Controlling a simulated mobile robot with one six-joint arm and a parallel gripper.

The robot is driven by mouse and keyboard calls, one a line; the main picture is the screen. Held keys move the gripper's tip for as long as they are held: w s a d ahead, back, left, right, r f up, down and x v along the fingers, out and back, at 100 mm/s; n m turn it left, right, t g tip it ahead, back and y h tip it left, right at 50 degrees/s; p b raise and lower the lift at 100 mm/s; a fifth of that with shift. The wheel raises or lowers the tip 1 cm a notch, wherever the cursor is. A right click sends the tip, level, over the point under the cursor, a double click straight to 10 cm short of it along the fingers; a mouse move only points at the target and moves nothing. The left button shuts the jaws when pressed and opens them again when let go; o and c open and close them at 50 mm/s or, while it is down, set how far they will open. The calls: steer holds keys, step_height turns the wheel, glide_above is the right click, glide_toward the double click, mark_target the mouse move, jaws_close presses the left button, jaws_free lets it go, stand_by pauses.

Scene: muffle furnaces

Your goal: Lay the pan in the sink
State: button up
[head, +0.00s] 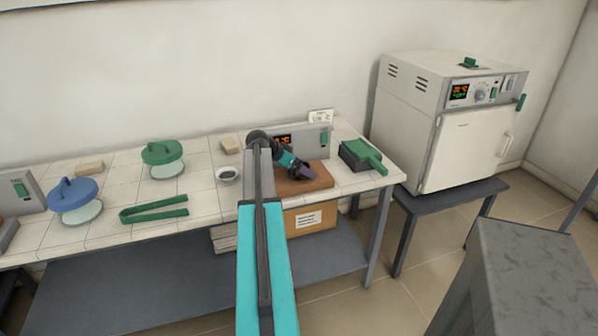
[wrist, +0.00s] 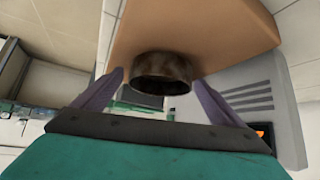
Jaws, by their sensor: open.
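A dark, shallow pan-like thing with a green piece across it (head: 355,157) lies at the right end of the white tiled bench; I take it for the pan. I cannot make out a sink in either view. My gripper (head: 301,171) is open over the brown board (head: 318,183), left of this pan. In the wrist view, a round brown hollow pot (wrist: 164,73) stands by the board between the two purple fingers of my gripper (wrist: 159,77). The fingers look apart from it. The pot is hidden behind my arm in the head view.
On the bench (head: 204,198) are green tongs (head: 153,209), a small bowl (head: 228,174), a blue lid (head: 74,192) and a green lid (head: 161,152). A control box (head: 313,143) stands behind the board. A white furnace (head: 440,120) stands at the right.

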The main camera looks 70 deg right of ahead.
steer(key=shift+c, duration=0.3)
steer(key=c, duration=1.3)
steer(key=shift+o, duration=0.2)
steer(key=shift+r, duration=0.2)
steer(key=shift+r+b, duration=0.45)
steer(key=shift+r, duration=1.05)
steer(key=s+a+r+b, duration=0.1)
steer(key=s+a, duration=0.2)
steer(key=a, duration=0.4)
steer(key=s+a+b, duration=0.1)
steer(key=s+a, duration=0.2)
steer(key=a, duration=0.5)
steer(key=shift+r, duration=0.35)
